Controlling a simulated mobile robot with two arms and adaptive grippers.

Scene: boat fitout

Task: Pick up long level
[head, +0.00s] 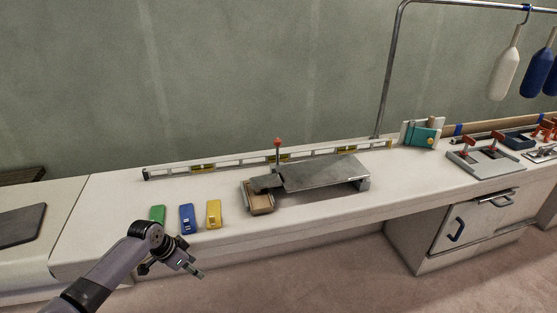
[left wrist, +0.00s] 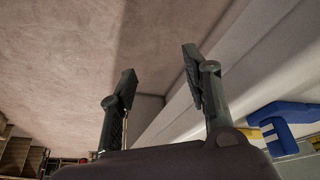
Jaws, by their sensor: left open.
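The long level (head: 222,167) lies along the back of the white bench against the wall in the head view. It is a long silvery bar with yellow parts and dark ends. Its middle is partly hidden behind a metal plate and a red-knobbed lever. My left gripper (head: 198,270) is in front of the bench's front edge, well short of the level. In the left wrist view my left gripper (left wrist: 160,85) has its fingers apart with nothing between them. The level does not show clearly in the left wrist view. My right gripper is not in view.
A metal plate fixture (head: 320,173) with a small wooden tray (head: 260,204) sits mid-bench. A metal post (head: 387,85) rises behind the level's right end. Bench top left of the blocks is clear.

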